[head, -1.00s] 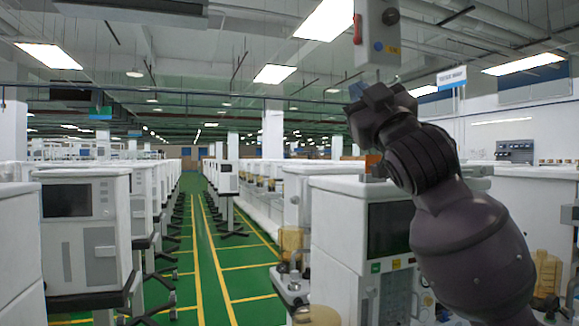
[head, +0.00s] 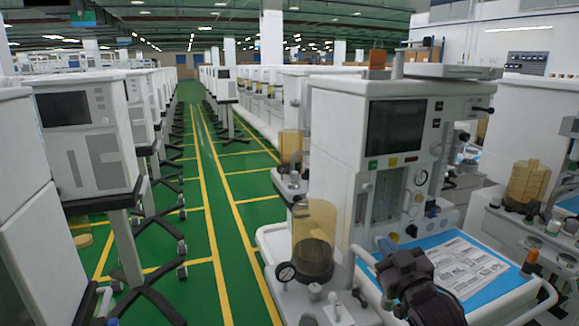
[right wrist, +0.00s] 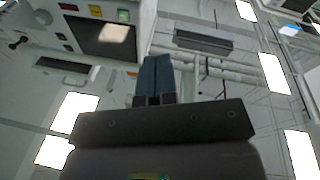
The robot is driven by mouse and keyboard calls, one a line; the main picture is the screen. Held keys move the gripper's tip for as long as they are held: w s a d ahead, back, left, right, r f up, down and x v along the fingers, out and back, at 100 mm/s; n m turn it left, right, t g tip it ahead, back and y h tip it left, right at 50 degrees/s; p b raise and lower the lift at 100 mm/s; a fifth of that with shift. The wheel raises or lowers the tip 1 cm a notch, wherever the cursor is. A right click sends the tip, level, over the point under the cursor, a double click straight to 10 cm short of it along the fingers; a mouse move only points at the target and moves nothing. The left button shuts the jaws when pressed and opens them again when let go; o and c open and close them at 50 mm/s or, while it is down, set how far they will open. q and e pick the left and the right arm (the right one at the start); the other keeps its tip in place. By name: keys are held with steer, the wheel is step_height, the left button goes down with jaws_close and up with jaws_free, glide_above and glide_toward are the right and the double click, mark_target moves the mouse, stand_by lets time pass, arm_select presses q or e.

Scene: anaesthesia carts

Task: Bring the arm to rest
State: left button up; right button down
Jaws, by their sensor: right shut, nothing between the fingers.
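My right arm shows at the lower right of the head view, bent low over the nearest anaesthesia cart's work surface. Its right gripper (head: 384,245) points away from me, with blue fingertips near the back left of the blue-edged surface. In the right wrist view, the two blue fingers (right wrist: 154,76) lie side by side, shut with nothing between them. I cannot tell whether the gripper touches the cart. My left gripper is not in view. The nearest anaesthesia cart (head: 335,150) is white with a dark screen (head: 395,128).
A printed sheet (head: 462,265) lies on the blue work surface (head: 512,278). A yellowish canister (head: 314,225) stands left of the arm. Another cart (head: 540,130) is at right, and a row of monitor stands (head: 85,150) at left. The green aisle (head: 215,190) is open.

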steer(key=s+d+f+m+g+h, duration=0.1)
steer(key=s+d+f+g, duration=0.1)
steer(key=s+f, duration=0.55)
steer(key=s+d+f+m+g+h, duration=0.15)
steer(key=s+f, duration=0.25)
steer(key=f, duration=0.7)
steer(key=s+d+f+m+g+h, duration=0.1)
steer(key=s+d+f+g, duration=0.1)
steer(key=s+f, duration=0.5)
steer(key=s+d+f+m+g+h, duration=0.1)
steer(key=s+d+f+g, duration=0.1)
steer(key=s+f, duration=0.5)
steer(key=s, duration=0.5)
steer(key=shift+s+f, duration=0.2)
steer(key=shift+s, duration=0.05)
